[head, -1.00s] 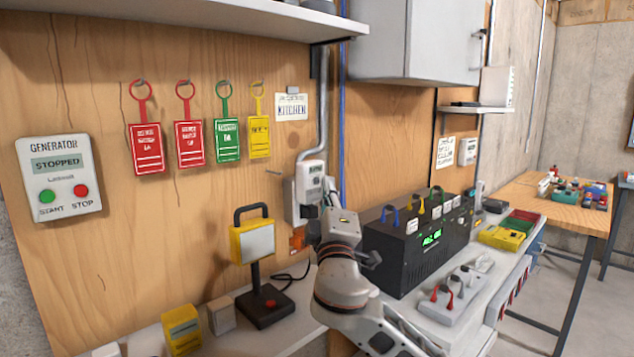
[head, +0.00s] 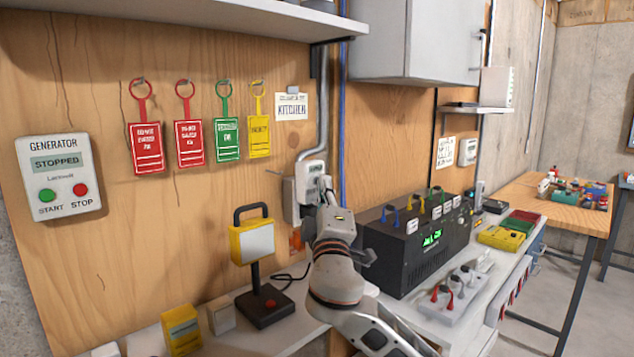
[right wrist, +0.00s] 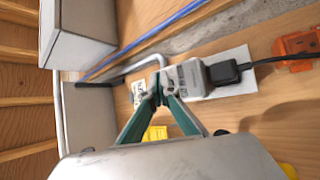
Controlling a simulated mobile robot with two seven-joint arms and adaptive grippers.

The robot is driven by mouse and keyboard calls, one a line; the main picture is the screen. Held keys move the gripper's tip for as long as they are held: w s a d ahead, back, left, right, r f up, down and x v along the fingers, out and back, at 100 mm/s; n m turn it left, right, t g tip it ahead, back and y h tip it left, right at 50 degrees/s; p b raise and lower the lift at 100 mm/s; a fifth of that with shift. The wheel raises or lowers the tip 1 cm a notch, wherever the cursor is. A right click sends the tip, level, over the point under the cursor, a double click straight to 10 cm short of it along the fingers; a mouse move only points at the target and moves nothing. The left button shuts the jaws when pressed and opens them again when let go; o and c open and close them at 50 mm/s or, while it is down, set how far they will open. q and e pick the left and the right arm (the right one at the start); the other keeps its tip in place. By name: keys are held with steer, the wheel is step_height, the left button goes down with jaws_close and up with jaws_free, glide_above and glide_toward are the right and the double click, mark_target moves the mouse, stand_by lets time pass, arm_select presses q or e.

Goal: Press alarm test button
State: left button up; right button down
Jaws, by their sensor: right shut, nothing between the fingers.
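A pale wall-mounted unit (head: 312,172), which may be the alarm, sits at an outlet below the KITCHEN sign. In the right wrist view the pale unit (right wrist: 188,78) has a black plug and cable at its right. My right gripper (right wrist: 160,92) is shut and empty, with its green-edged fingertips at the left end of the unit. I cannot tell whether they touch it. In the head view the right gripper (head: 326,194) is just below and right of the unit and hides part of it. No test button can be made out. My left gripper is out of view.
A black power box (head: 415,240) with a green display stands right of my arm. A yellow lamp (head: 252,242) on a black base stands left. A generator panel (head: 62,178) reads STOPPED. A shelf (head: 200,17) and a grey cabinet (head: 415,42) overhang the wall.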

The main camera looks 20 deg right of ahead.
steer(key=shift+w+a, duration=0.1)
steer(key=shift+w, duration=0.1)
steer(key=shift+s, duration=0.15)
stand_by(0.5)
steer(key=shift+s+d, duration=0.25)
steer(key=shift+s, duration=0.35)
steer(key=s, duration=0.1)
steer(key=s+d, duration=0.1)
steer(key=s, duration=0.1)
steer(key=s+p, duration=0.1)
steer(key=shift+s+d, duration=0.3)
steer(key=shift+s, duration=0.05)
stand_by(0.7)
